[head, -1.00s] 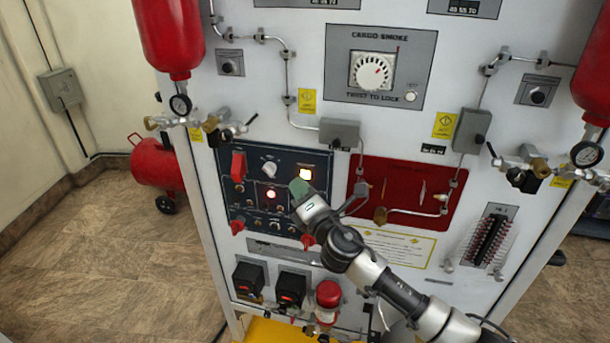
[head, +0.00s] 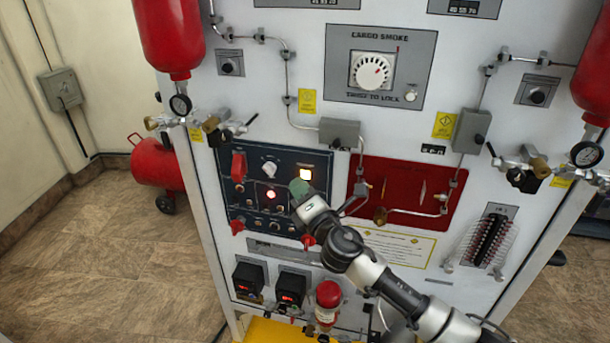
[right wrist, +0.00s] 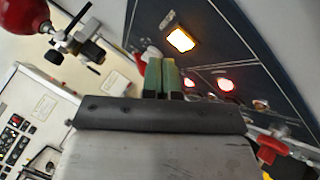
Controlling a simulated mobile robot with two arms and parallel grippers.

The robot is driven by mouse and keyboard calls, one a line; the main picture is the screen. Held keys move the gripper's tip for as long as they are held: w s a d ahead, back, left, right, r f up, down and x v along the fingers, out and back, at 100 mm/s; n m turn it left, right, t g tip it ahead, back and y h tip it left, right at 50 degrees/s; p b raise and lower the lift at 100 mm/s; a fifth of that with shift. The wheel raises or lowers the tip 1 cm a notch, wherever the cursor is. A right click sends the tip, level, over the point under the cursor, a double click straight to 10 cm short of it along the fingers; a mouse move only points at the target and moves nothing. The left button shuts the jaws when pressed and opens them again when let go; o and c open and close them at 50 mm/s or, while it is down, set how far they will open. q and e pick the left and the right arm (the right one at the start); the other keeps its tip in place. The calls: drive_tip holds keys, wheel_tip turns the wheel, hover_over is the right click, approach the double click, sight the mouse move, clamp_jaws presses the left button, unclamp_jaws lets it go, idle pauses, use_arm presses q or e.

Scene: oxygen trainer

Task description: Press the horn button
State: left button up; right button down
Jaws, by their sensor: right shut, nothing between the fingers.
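The dark blue control panel (head: 252,205) is on the white trainer front, left of the red panel. It carries a lit yellow-white square button (head: 306,174), a glowing red light (head: 271,194), a white knob (head: 269,170) and a red guarded switch (head: 238,166). No label reads clearly, so I cannot tell which is the horn button. My right gripper (head: 299,188) is shut and empty, its green fingertips just below the lit square, hiding part of the panel. In the right wrist view, the fingers (right wrist: 162,77) point at the panel below the lit square; contact is unclear. My left gripper is out of view.
A red panel (head: 402,212) with pipework is right of the blue panel. Red levers (head: 308,240) stick out below it. Black boxes (head: 290,288) and a red-capped fitting (head: 328,294) project lower down. Valves and gauges flank both sides.

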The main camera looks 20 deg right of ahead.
idle(0.5)
drive_tip(key=shift+w+d, duration=0.25)
drive_tip(key=shift+w, duration=0.1)
drive_tip(key=shift+w+d, duration=0.2)
drive_tip(key=shift+w, duration=0.1)
idle(0.8)
drive_tip(key=shift+s+a, duration=0.45)
drive_tip(key=shift+s, duration=0.2)
drive_tip(key=s+a, duration=0.2)
drive_tip(key=s+p, duration=0.1)
drive_tip(key=s, duration=0.1)
drive_tip(key=shift+s+a, duration=0.1)
drive_tip(key=shift+a, duration=0.3)
